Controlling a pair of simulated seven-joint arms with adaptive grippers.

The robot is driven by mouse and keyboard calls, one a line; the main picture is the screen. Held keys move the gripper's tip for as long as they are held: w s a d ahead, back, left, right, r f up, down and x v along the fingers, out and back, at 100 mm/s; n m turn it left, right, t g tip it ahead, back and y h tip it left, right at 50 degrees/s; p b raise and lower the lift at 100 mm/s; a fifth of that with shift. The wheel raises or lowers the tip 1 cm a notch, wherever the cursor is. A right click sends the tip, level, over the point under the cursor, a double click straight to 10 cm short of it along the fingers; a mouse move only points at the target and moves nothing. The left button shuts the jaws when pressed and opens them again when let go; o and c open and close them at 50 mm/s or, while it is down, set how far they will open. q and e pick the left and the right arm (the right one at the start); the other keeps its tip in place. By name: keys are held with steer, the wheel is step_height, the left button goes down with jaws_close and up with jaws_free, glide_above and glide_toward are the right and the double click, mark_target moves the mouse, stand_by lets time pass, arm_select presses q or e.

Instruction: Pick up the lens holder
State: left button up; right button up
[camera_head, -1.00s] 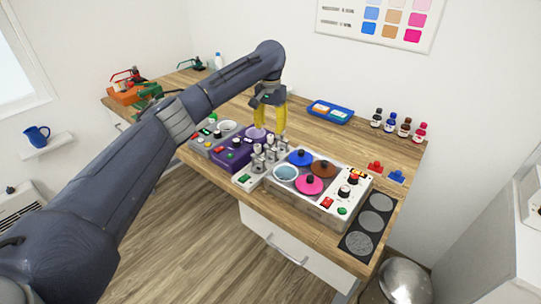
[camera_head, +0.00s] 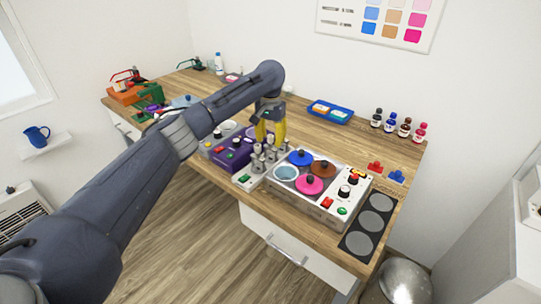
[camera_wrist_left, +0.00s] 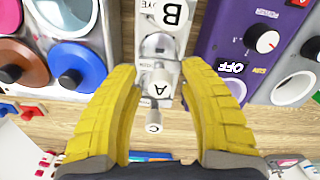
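My left gripper also shows in the head view (camera_head: 269,134), pointing down just over the holders. Its fingers are apart, with gaps to holder A on both sides. My right gripper is not in view.
The dye bath (camera_head: 325,203) with coloured lids stands right of the holders. The purple unit (camera_head: 228,158) stands close on their left. A blue tray (camera_head: 329,113), several small bottles (camera_head: 404,127) and a dark mat (camera_head: 352,243) lie farther out. Bare wood shows behind the bath.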

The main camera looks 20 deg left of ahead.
arm_select(q)
jaws_close()
stand_by(0.5)
